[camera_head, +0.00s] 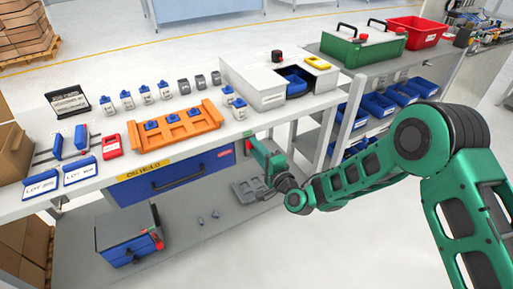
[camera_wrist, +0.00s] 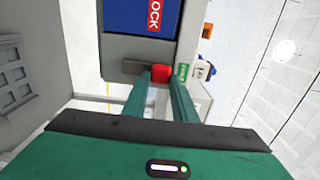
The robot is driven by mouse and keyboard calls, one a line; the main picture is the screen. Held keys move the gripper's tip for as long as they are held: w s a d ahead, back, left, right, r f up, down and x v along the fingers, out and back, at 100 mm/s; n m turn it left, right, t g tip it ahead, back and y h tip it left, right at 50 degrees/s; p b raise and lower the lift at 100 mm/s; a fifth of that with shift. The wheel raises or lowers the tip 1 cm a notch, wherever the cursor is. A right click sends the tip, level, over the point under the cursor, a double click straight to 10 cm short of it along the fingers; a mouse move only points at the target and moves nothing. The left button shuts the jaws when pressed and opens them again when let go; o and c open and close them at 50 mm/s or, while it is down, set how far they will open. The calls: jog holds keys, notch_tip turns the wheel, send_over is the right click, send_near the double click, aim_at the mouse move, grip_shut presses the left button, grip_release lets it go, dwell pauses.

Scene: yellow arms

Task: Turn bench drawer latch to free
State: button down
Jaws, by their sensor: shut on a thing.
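The blue bench drawer (camera_head: 178,180) is under the white bench top, and its front appears closed. In the wrist view the drawer (camera_wrist: 126,18) has a red lock label (camera_wrist: 154,15) near its edge. The latch's red knob (camera_wrist: 160,73) sits between the fingertips of my gripper (camera_wrist: 163,77), which is shut on it. A grey latch bar (camera_wrist: 134,67) extends left from the knob. A green label (camera_wrist: 182,70) lies just right of the knob.
An orange rack (camera_head: 175,129) and several small blue-topped parts stand on the bench top. A white bin housing (camera_head: 265,89) stands at its right. A lower shelf (camera_head: 203,234) holds a small blue-drawer cabinet (camera_head: 127,250).

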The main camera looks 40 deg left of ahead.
jog(key=shift+w+d, duration=0.2)
jog(key=shift+w, duration=0.35)
jog(key=c, duration=1.6)
grip_release()
jog(key=shift+o, duration=0.8)
jog(key=shift+s+a, duration=0.1)
jog(key=shift+s, duration=0.2)
jog(key=v, duration=1)
jog(key=shift+d, duration=0.35)
